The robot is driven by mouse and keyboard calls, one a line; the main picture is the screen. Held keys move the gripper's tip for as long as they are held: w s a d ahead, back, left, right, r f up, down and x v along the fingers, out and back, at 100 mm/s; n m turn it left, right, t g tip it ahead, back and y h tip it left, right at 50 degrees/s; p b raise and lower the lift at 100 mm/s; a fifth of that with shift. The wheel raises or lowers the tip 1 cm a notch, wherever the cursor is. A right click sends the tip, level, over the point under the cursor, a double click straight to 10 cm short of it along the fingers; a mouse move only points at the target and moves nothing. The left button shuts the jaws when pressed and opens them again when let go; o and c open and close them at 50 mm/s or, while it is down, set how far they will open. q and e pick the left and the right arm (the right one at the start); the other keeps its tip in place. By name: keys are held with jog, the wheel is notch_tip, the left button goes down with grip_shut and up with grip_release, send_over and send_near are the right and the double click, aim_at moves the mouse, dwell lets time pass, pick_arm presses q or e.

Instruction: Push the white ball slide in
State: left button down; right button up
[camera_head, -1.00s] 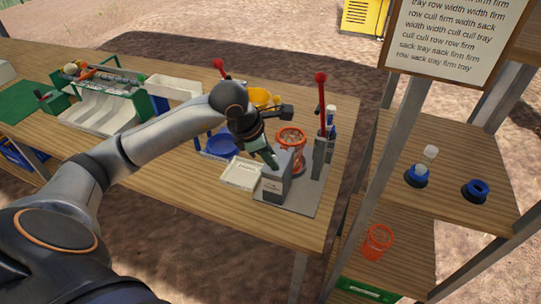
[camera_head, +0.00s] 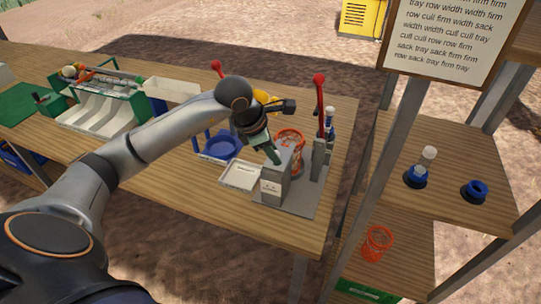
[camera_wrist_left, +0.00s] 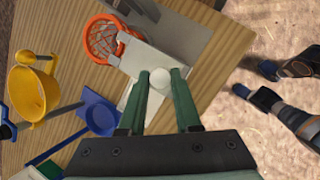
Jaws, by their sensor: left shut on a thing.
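The white ball (camera_wrist_left: 160,79) shows in the left wrist view between my left gripper's green fingers, at the edge of the light grey block (camera_wrist_left: 148,58). My left gripper (camera_wrist_left: 162,73) is shut on this ball. In the head view the left gripper (camera_head: 276,158) reaches down to the top of the grey block (camera_head: 272,187), and its fingers and wrist hide the ball there. How far the slide sticks out of the block cannot be told. My right gripper is in neither current view.
A white tray (camera_head: 240,176) sits left of the block, and a blue dustpan-like piece (camera_head: 218,148) lies further left. The table's front edge is close.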

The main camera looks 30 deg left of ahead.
pick_arm(q)
jog(key=shift+w+a, duration=0.2)
jog(key=shift+w, duration=0.45)
jog(key=shift+w+a, duration=0.15)
jog(key=shift+w, duration=0.5)
jog(key=shift+r, duration=0.1)
jog(key=c, duration=0.5)
grip_release()
notch_tip(320, 180, up, 6)
jog(key=p, duration=0.3)
jog(key=shift+p, duration=0.3)
